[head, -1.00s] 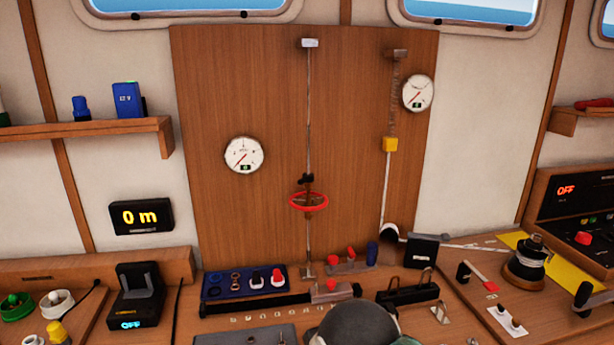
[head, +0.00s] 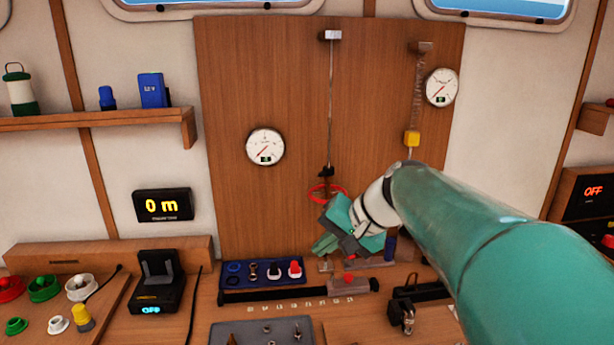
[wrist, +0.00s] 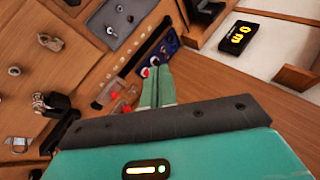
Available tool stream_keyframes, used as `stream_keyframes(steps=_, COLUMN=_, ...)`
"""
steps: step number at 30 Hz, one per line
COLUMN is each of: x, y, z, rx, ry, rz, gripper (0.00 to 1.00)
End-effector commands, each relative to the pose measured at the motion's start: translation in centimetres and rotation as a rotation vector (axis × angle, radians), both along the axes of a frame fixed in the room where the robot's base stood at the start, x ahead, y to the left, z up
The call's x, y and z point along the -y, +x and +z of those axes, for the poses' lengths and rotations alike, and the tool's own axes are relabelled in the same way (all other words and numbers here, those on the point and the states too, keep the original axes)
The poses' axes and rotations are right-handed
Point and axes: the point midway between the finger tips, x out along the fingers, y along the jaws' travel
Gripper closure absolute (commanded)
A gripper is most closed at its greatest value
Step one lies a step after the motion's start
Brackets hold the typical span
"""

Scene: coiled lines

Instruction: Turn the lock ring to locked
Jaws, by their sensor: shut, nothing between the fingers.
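A red ring (head: 328,191) hangs around the vertical line in front of the wooden panel; I take it for the lock ring, but cannot tell its locked or unlocked state. My gripper (head: 324,246) is just below and in front of the ring, hiding the line's lower part. Its green fingers are shut together with nothing between them, as the wrist view (wrist: 157,86) also shows. A gap to the ring cannot be judged. The ring does not show in the wrist view.
A blue tray (head: 226,284) with small parts lies on the bench below. Two gauges (head: 265,147) are on the panel, and a yellow block (head: 412,139) hangs at right. A display reading 0 m (head: 163,205) is on the left wall.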

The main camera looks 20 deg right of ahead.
Motion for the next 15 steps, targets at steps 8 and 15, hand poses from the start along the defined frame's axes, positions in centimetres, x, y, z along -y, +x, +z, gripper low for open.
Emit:
stream_keyframes(steps=8, x=7.5, y=6.8, z=2.9, rx=0.087, ry=0.257, rz=-0.138, gripper=1.00)
stream_keyframes(steps=15, x=15.2, y=10.8, z=4.9, rx=0.202, ry=0.444, rz=-0.235, gripper=1.00)
